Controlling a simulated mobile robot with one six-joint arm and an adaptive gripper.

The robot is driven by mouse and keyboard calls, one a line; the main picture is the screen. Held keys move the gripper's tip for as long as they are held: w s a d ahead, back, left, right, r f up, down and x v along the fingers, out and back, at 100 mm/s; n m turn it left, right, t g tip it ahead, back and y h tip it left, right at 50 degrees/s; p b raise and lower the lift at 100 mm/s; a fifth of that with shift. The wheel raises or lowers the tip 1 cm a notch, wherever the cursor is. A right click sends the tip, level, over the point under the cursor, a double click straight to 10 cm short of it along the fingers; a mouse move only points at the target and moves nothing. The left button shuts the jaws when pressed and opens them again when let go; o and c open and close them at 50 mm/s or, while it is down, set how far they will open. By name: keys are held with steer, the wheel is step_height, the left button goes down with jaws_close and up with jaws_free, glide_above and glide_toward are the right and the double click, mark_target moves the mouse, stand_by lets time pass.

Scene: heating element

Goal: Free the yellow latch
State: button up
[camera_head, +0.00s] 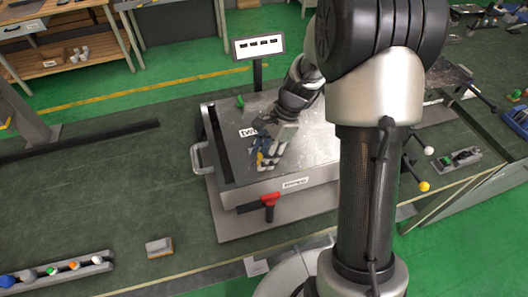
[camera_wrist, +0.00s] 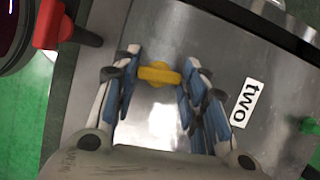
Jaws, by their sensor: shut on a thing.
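The yellow latch (camera_wrist: 160,74) lies on the metal top of a box, between my gripper's fingertips in the wrist view. My gripper (camera_wrist: 161,70) is shut on it, with one blue-lined finger on each side of its ends. In the head view my gripper (camera_head: 266,158) reaches down to the left part of the box top (camera_head: 310,150). There the fingers largely hide the latch, and only a small yellow patch (camera_head: 260,158) shows.
A red latch (camera_head: 270,199) is on the box's front side, and a green latch (camera_head: 240,102) is on top near the back left. A label reading "two" (camera_wrist: 248,101) is beside my gripper. A metal handle (camera_head: 198,158) sticks out at the left. The green table left of the box is mostly clear.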

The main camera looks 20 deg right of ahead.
steer(key=n+p, duration=0.1)
steer(key=n, duration=0.1)
steer(key=n+g+p, duration=0.1)
steer(key=n+p, duration=0.1)
steer(key=shift+w+r+g, duration=0.1)
steer(key=shift+r+g, duration=0.05)
steer(key=shift+g, duration=0.15)
steer(key=n+p, duration=0.1)
steer(key=n, duration=0.1)
steer(key=n+g+h+p, duration=0.1)
steer(key=n, duration=0.1)
steer(key=shift+w+a+n+h, duration=0.15)
steer(key=shift+n+h, duration=0.15)
steer(key=shift+n, duration=0.1)
steer(key=n+g+h+p, duration=0.1)
steer(key=n, duration=0.3)
steer(key=shift+a, duration=0.1)
steer(key=shift+n+h+p, duration=0.45)
steer(key=shift+n+h, duration=0.45)
steer(key=shift+n, duration=0.9)
steer(key=o, duration=1.1)
steer(key=shift+c, duration=0.2)
